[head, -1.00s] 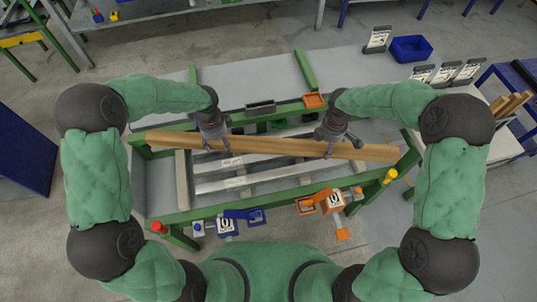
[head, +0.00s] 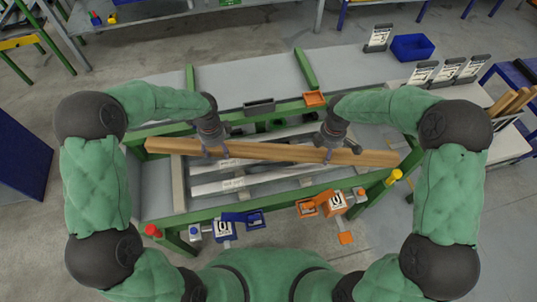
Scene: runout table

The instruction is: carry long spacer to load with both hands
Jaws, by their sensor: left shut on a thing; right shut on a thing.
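The long spacer (head: 270,152) is a long wooden beam lying crosswise over the green-framed table, its right end slightly lower in the picture. My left gripper (head: 217,154) is shut on it left of its middle. My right gripper (head: 328,154) is shut on it right of its middle. Both fingertips are partly hidden by the gripper bodies. Metal bars (head: 240,182) with white labels lie under and in front of the spacer. I cannot tell the exact gap between the spacer and what lies below.
A blue clamp (head: 240,217) and an orange clamp (head: 325,204) are at the table's near edge, with a red button (head: 152,231) at left and a yellow one (head: 394,176) at right. An orange tray (head: 314,99) sits behind. A blue bin (head: 411,47) and label stands are back right.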

